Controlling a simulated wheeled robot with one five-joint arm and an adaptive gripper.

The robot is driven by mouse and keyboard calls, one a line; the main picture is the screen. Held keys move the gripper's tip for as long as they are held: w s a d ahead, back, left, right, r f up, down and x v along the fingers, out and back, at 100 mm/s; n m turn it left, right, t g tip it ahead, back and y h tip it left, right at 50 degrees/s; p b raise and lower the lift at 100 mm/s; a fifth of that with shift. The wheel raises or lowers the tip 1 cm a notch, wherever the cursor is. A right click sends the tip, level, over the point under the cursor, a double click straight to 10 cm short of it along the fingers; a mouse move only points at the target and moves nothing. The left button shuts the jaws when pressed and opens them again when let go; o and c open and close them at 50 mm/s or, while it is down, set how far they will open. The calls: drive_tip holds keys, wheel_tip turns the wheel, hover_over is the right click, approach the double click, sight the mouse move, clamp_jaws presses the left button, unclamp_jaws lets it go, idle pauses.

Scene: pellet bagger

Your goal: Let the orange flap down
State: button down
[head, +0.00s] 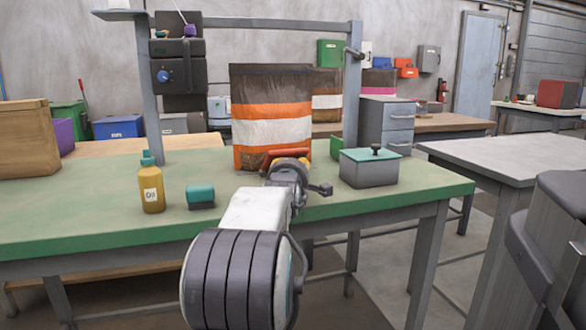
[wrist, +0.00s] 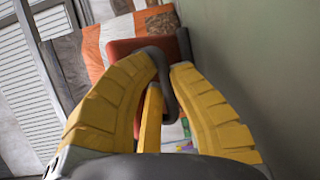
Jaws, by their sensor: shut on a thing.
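The orange flap (head: 284,154) shows in the head view as a small orange-red piece just beyond my gripper (head: 290,165), low in front of a striped bag. In the wrist view the flap (wrist: 125,47) is a red-orange panel past the fingertips, with a dark grey curved handle (wrist: 166,85) in front of it. My gripper's yellow fingers (wrist: 166,66) are closed around that handle.
The brown bag (head: 272,108) with orange and white bands stands behind the flap. On the green bench (head: 90,228) are a yellow bottle (head: 151,188) and teal block (head: 200,196) at left, and a grey lidded box (head: 370,170) at right. A grey post frame (head: 250,23) rises above.

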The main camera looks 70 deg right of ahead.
drive_tip(key=c, duration=1.4)
unclamp_jaws()
drive_tip(key=shift+f, duration=0.35)
drive_tip(key=shift+s+a, duration=0.1)
drive_tip(key=shift+a, duration=0.05)
drive_tip(key=v, duration=1.2)
drive_tip(key=shift+r, duration=0.25)
